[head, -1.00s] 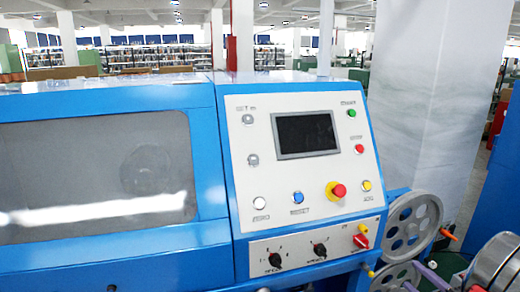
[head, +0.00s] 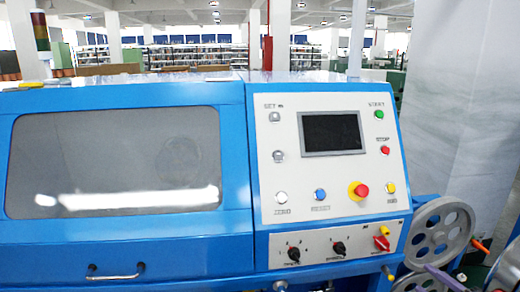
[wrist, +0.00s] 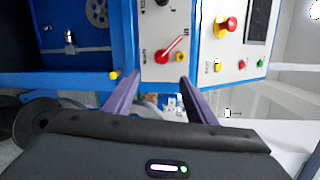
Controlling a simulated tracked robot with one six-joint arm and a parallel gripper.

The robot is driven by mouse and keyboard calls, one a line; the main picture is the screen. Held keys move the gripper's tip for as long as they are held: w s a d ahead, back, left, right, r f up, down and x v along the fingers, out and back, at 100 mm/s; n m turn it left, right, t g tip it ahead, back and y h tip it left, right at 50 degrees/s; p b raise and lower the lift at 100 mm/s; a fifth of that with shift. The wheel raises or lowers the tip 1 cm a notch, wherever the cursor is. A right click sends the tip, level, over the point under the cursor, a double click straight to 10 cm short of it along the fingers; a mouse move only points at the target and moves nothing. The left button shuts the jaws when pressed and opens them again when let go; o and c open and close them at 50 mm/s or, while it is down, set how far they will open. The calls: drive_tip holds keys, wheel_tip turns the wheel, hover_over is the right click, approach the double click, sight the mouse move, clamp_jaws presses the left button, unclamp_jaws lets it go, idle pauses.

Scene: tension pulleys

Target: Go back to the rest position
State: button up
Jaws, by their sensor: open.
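My gripper (wrist: 160,78) shows in the wrist view with its two purple fingers spread apart. Nothing is held between them. The fingers point toward the lower part of the machine's control panel, which appears sideways there, with a red switch (wrist: 172,49) just past the fingertips. Whether they touch the machine cannot be told. In the head view, a purple bar at the lower right looks like one of my fingers, mostly cut off by the frame edge. The rest position is not marked in either view.
The blue machine (head: 236,150) with its white control panel (head: 330,150) fills the head view's middle. A grey pulley wheel (head: 418,238) and an orange-tipped rod (head: 480,245) are at lower right. A pale pillar (head: 455,110) stands behind them. The hall beyond has shelves.

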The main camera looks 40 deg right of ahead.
drive_tip(key=w+a+r+n+g+y, duration=0.3)
drive_tip(key=w+a+n+y, duration=0.25)
drive_tip(key=w+a, duration=0.7)
drive_tip(key=w+a+r+n+g+y, duration=0.25)
drive_tip(key=w+a+n+y, duration=0.3)
drive_tip(key=w+a, duration=0.75)
drive_tip(key=w+a+r+n+g, duration=0.2)
drive_tip(key=a+n+g, duration=0.35)
drive_tip(key=a, duration=1.25)
drive_tip(key=s+a+r+n+h, duration=0.2)
drive_tip(key=a+n, duration=0.2)
drive_tip(key=a, duration=0.2)
drive_tip(key=s+a+r+n+t+h, duration=0.1)
drive_tip(key=s+a+r+n+h, duration=0.1)
drive_tip(key=a+n, duration=0.2)
drive_tip(key=shift+s+a+r, duration=0.25)
drive_tip(key=shift+s+a, duration=0.05)
drive_tip(key=shift+a, duration=1.5)
